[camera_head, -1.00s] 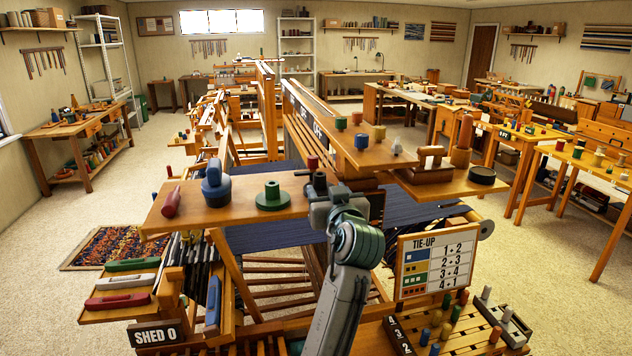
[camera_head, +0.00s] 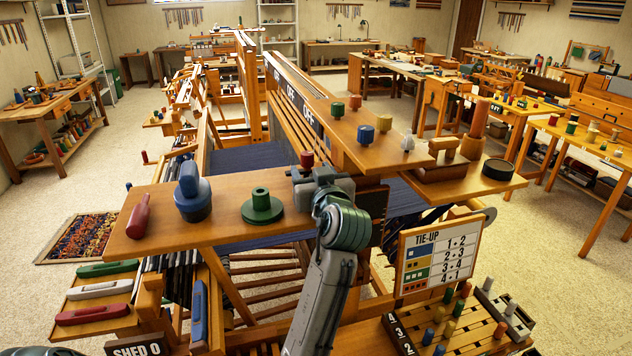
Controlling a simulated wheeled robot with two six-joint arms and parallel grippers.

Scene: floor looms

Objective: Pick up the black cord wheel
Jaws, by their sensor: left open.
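A black, flat, round wheel (camera_head: 497,169) lies on the right end of the wooden shelf board (camera_head: 400,158), beside brown wooden pieces. It is the one black wheel that I see plainly. My left gripper (camera_head: 308,180) is open over the right part of the front board (camera_head: 232,218), just right of a green flanged spool (camera_head: 262,206) and well left of the black wheel. My arm hides much of the fingers and the board under them, so I cannot tell what lies there. My right gripper is not in view.
Small coloured spools line the shelf board. A tie-up sign (camera_head: 437,257) and a pegged rack (camera_head: 452,325) are at the lower right.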

